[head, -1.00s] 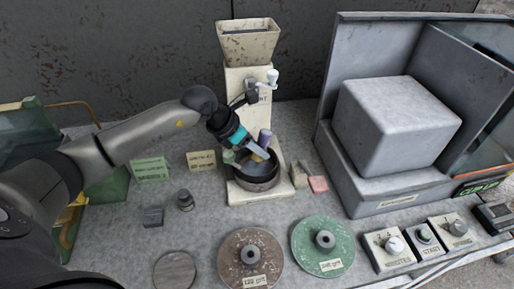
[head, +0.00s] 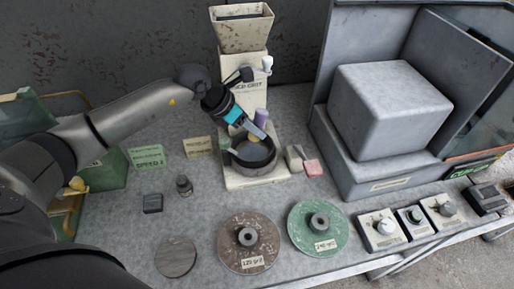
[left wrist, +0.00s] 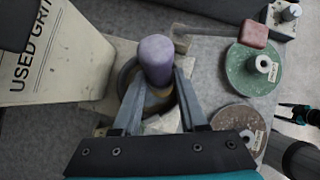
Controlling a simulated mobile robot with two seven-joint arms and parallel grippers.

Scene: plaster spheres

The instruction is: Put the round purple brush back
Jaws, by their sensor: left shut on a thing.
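The round purple brush (head: 261,118) stands up at the dark round bowl (head: 254,163) of the cream grit machine (head: 245,98). Its rounded purple top also shows in the left wrist view (left wrist: 155,59). My left gripper (head: 257,131) reaches down over the bowl and is shut on the brush; in the left wrist view its two fingers (left wrist: 157,88) flank it. The brush's lower end is hidden. In the left wrist view, a dark and teal part at the right edge may be my right gripper (left wrist: 297,114); its jaws are unclear.
A green disc (head: 336,225) and a brown disc (head: 262,258) lie in front of the machine. A pink block (head: 313,168) is right of the bowl, near a large grey box unit (head: 385,110).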

